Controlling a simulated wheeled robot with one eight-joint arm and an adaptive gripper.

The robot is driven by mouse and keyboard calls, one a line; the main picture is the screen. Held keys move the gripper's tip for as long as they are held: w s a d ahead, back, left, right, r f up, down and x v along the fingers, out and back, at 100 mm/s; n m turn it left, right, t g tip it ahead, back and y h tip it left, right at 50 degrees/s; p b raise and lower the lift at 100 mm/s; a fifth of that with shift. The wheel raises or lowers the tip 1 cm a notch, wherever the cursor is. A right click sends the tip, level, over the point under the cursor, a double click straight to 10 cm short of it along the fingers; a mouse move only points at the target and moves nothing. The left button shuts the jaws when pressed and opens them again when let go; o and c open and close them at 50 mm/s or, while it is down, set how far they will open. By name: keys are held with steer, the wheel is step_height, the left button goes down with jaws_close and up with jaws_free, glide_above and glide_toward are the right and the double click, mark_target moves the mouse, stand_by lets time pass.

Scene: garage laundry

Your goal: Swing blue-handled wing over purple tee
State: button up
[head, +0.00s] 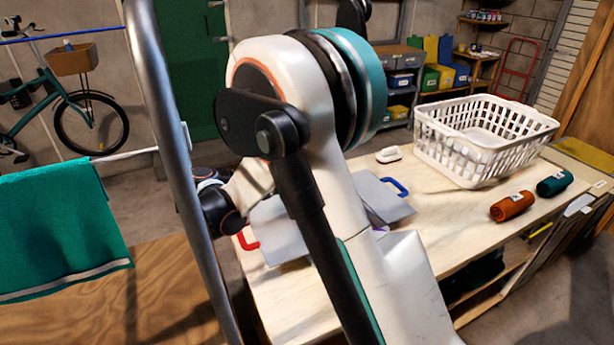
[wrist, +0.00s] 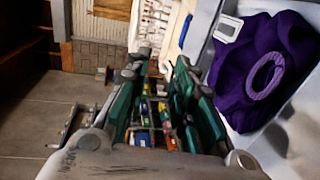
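The folding board is partly hidden behind my arm in the head view. Its blue-handled wing (head: 384,201) lies to the right with its blue handle (head: 396,186) toward the basket. A grey wing with a red handle (head: 247,239) is on the left. The purple tee (wrist: 262,70) lies crumpled on the grey board in the wrist view, a purple ring-shaped collar and a white label on it. Only a sliver of purple shows in the head view. My gripper (wrist: 160,75) is open, with nothing visible between its fingers. The blue handle (wrist: 185,31) shows just beyond the right fingertip, apparently apart from it.
A white laundry basket (head: 480,140), a white brush-like item (head: 388,155), an orange roll (head: 512,206) and a teal roll (head: 555,183) are on the wooden table (head: 455,225). A teal towel (head: 60,228) hangs at left beside a metal post (head: 180,170).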

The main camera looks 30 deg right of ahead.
stand_by(0.3)
steer(key=s+d+r+n+t+y, duration=0.2)
steer(key=s+r+t+y, duration=0.1)
steer(key=s+y, duration=0.5)
steer(key=s+a+f+m+t+y, duration=0.1)
steer(key=s+a+y, duration=0.3)
steer(key=s, duration=0.4)
steer(key=s+a+m+t+y, duration=0.1)
steer(key=s+a+t+y, duration=0.2)
steer(key=s+a, duration=0.3)
steer(key=shift+s+a+f+y, duration=0.3)
steer(key=shift+s+f+y, duration=0.15)
steer(key=shift+s, duration=0.6)
steer(key=shift+r, duration=0.15)
